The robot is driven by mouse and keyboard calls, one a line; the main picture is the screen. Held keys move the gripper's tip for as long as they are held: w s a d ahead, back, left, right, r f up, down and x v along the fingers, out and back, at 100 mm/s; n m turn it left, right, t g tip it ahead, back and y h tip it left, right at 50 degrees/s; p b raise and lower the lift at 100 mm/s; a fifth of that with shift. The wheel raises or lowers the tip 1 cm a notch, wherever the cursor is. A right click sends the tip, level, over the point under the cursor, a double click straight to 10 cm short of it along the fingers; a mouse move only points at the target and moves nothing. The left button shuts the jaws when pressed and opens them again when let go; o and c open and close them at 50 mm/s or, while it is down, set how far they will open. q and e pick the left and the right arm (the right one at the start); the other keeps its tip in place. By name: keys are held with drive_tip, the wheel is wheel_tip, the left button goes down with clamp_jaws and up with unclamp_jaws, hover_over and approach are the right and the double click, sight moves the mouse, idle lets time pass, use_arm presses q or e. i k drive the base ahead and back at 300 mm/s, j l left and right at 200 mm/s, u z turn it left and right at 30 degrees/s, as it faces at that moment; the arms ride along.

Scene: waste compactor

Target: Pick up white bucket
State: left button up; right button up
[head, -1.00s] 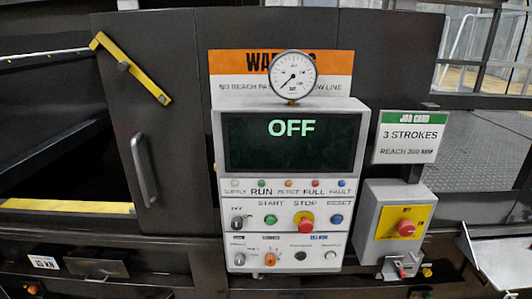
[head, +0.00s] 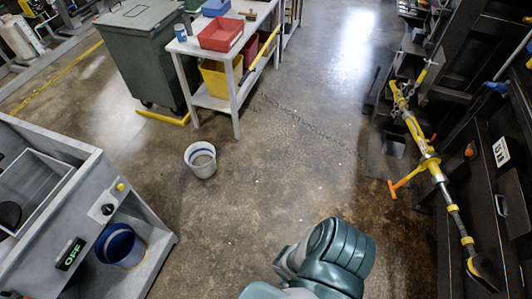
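A white bucket (head: 201,162) with a blue band near its rim stands upright on the bare floor, left of centre in the head view. Its open top faces up toward me, and nothing touches it. Neither of my grippers shows in this view, so I cannot see whether they are open or shut. A teal and grey part of my own body shows at the bottom centre, well apart from the bucket.
A grey bench (head: 152,221) with a blue bucket (head: 121,246) in its lower bay stands at left. A green wheeled bin (head: 145,55) and a table (head: 196,47) with a red tray (head: 221,34) stand behind. Yellow-orange equipment (head: 420,145) lines the right. The middle floor is clear.

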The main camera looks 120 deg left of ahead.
sight(201, 156)
drive_tip(key=u, duration=4.6)
drive_tip(key=i, duration=0.65)
